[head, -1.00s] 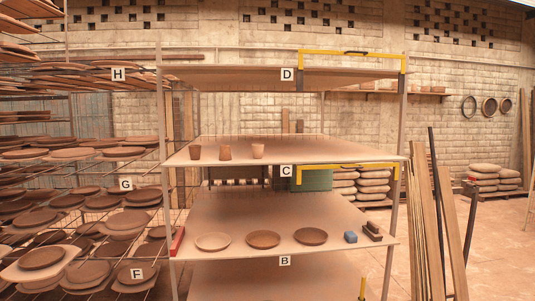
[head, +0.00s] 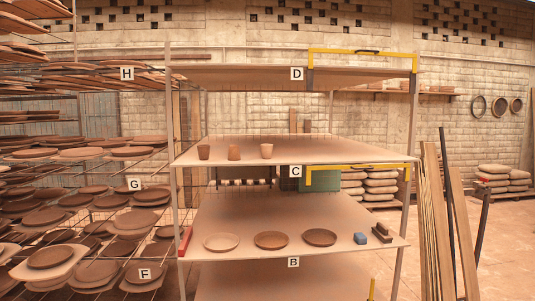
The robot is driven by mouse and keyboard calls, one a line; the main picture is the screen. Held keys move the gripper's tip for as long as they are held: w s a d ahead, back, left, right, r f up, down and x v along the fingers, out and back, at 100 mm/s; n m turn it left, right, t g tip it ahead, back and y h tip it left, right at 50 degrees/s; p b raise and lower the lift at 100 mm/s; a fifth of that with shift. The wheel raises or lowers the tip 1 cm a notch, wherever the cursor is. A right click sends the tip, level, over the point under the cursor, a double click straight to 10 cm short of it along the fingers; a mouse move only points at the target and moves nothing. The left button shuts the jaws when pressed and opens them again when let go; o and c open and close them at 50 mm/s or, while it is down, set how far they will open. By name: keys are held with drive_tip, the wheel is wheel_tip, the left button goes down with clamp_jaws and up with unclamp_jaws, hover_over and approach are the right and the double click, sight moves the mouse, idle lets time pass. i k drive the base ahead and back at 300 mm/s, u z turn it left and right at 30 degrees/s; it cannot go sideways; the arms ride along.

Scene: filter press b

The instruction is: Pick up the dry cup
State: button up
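Three cups stand upright on the board of shelf C (head: 330,154), near its front left edge. The left cup (head: 204,152) is dark brown. The middle cup (head: 234,152) is brown with a slightly lighter tone. The right cup (head: 267,151) is the palest, a pinkish tan, and looks the driest. They stand apart from one another. My gripper does not show in the head view.
Shelf B (head: 350,240) below holds three plates, a small blue block (head: 360,238) and dark blocks (head: 382,232). Yellow brackets hang at shelf D (head: 363,51) and shelf C (head: 360,167). Racks of plates stand left; planks (head: 445,215) lean right. Shelf C is clear right of the cups.

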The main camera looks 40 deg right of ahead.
sight(266, 149)
drive_tip(key=u, duration=0.05)
drive_tip(key=i, duration=1)
drive_tip(key=z, duration=0.05)
